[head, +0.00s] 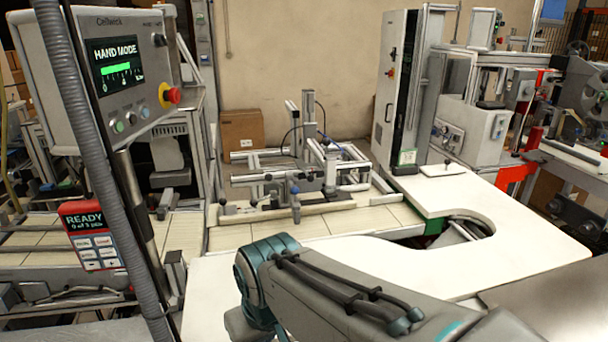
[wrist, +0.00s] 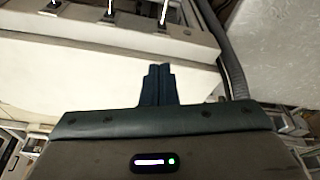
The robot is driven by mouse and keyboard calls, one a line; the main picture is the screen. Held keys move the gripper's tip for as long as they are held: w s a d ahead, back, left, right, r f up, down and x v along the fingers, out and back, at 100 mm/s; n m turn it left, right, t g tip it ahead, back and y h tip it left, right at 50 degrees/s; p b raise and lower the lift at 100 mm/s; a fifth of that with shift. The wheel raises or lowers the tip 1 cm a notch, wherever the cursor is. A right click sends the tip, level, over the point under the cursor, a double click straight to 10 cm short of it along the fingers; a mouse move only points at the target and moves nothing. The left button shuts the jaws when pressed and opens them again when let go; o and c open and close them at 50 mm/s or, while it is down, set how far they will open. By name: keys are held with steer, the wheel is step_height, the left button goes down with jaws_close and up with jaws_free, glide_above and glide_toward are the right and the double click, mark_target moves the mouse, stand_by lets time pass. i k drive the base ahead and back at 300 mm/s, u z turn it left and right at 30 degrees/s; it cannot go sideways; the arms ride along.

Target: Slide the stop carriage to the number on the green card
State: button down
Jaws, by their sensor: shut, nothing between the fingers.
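My gripper (wrist: 158,84) is shut and empty in the wrist view, its dark fingers together over a pale surface. In the head view my gripper is out of sight; only my arm shows at the lower middle. A metal rail assembly (head: 330,178) with several clamps and knobs stands on the bench in the head view. A small upright part with a blue knob (head: 295,190) sits at its front; I cannot tell whether this is the stop carriage. A small pale green-tinted card (head: 407,157) is on the base of the tall cabinet; its number is too small to read.
A control panel (head: 120,75) reading HAND MODE hangs at the left, with a red READY box (head: 92,235) below. A white curved worktop (head: 440,190) lies at the right. In the wrist view, a pale frame (wrist: 130,38) with metal rods is ahead and a grey hose (wrist: 228,60) is at right.

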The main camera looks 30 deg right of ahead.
mark_target(279, 203)
steer(key=k, duration=1)
steer(key=z, duration=1.4)
steer(key=i, duration=0.7)
steer(key=u, duration=1.15)
steer(key=i, duration=0.5)
